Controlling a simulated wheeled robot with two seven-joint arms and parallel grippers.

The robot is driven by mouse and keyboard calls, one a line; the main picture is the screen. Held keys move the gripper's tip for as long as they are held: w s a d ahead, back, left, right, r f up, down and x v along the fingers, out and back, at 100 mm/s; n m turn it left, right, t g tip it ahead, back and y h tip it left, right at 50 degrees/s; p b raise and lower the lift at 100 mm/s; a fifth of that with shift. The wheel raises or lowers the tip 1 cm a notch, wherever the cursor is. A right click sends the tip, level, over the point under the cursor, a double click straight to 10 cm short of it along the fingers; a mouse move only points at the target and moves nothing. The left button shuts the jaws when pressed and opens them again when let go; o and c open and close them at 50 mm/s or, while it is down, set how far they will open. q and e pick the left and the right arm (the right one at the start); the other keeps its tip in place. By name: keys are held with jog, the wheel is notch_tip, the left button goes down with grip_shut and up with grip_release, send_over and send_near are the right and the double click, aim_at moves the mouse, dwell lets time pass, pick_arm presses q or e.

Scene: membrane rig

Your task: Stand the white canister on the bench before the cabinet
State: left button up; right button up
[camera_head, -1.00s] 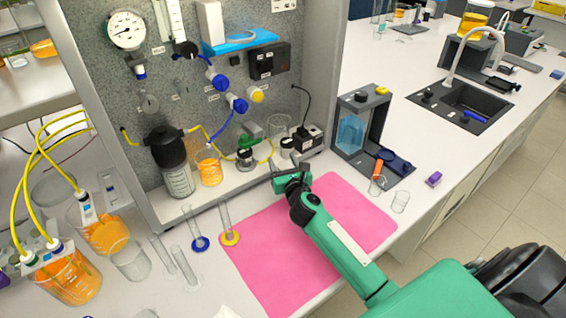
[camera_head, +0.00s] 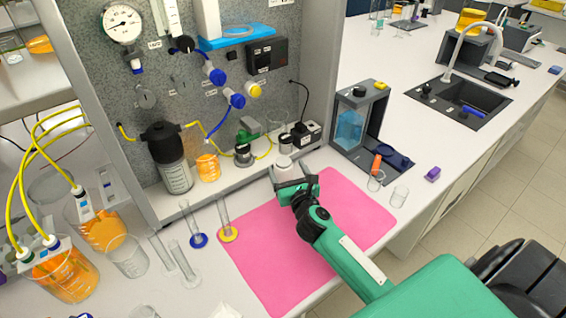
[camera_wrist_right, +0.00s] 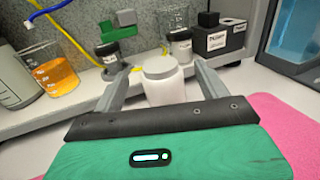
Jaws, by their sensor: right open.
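The white canister (camera_head: 283,172) has a grey lid and stands upright on the bench, by the far edge of the pink mat and in front of the cabinet ledge. It also shows in the right wrist view (camera_wrist_right: 165,88); its base is hidden by the gripper body there. My right gripper (camera_head: 290,183) is open, with its fingers reaching along both sides of the canister. In the wrist view, gaps show between the fingers (camera_wrist_right: 160,88) and the canister. My left gripper is in neither view. The cabinet (camera_head: 205,190) has a pale ledge with a grey speckled back panel.
On the ledge are a black-lidded bottle (camera_head: 174,165), an orange beaker (camera_head: 207,167), small jars and a dark box (camera_head: 306,134). A grey stand (camera_head: 362,130) is at right. The near mat is clear.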

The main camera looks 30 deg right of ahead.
jog(key=s, duration=0.4)
jog(key=s+a+b, duration=0.1)
jog(key=shift+s, duration=0.4)
